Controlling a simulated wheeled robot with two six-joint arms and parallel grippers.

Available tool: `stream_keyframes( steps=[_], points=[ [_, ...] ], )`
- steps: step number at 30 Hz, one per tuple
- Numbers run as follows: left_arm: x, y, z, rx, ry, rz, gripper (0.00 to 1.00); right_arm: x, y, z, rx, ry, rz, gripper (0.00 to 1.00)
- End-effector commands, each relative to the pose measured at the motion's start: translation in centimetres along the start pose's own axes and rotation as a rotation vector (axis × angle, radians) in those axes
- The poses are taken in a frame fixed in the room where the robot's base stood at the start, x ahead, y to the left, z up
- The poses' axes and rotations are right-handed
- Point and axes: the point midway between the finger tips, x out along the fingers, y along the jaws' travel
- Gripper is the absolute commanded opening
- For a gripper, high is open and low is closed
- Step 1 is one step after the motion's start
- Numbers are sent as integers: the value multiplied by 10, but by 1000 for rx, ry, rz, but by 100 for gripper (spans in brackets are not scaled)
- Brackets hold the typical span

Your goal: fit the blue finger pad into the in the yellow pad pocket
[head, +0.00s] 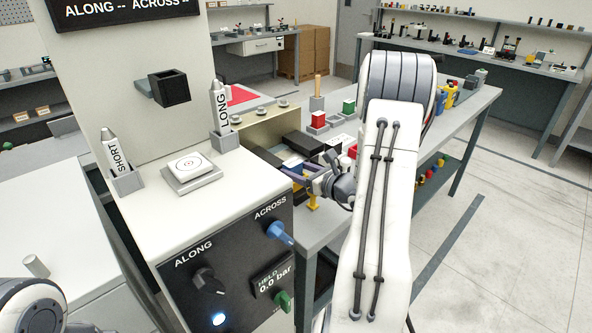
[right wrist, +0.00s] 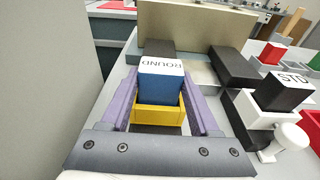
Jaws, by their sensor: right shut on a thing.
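The blue finger pad (right wrist: 160,88), with a white top face lettered ROUND, sits between the two purple fingers of my right gripper (right wrist: 161,80). The right gripper is shut on it. The yellow pad pocket (right wrist: 158,115) also lies between the fingers, on the near side in the right wrist view. Its walls rise around the lower part of the pad; how deep the pad sits in it cannot be told. In the head view my right gripper (head: 298,172) is small and partly covered by its wrist, over the grey bench. My left gripper is out of view.
Black blocks (right wrist: 235,68) stand close on the right, including one lettered STD (right wrist: 287,90). A beige panel (right wrist: 195,27) stands behind. In the head view, a white machine with SHORT (head: 117,158) and LONG (head: 221,110) pieces and a control panel (head: 232,265) stands left of the gripper.

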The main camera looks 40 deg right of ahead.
Motion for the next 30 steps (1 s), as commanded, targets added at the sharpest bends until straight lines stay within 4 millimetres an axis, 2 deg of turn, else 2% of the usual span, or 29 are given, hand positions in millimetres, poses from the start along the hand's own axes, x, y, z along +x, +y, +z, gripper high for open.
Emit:
stream_keyframes(
  steps=[6, 7, 9, 20, 23, 30],
  points=[
    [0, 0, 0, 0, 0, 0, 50, 0, 0, -1, -1, -2, -1, 0],
    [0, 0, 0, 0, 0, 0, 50, 0, 0, -2, -1, -1, -1, 70],
    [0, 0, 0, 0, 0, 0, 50, 0, 0, -2, -1, -1, -1, 92],
    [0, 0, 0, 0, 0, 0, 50, -3, -1, -2, -1, -1, -1, 92],
    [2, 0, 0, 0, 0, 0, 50, -13, -2, -2, -1, -1, -4, 92],
    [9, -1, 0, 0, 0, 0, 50, -63, -2, -2, 0, -2, -8, 92]
  ],
)
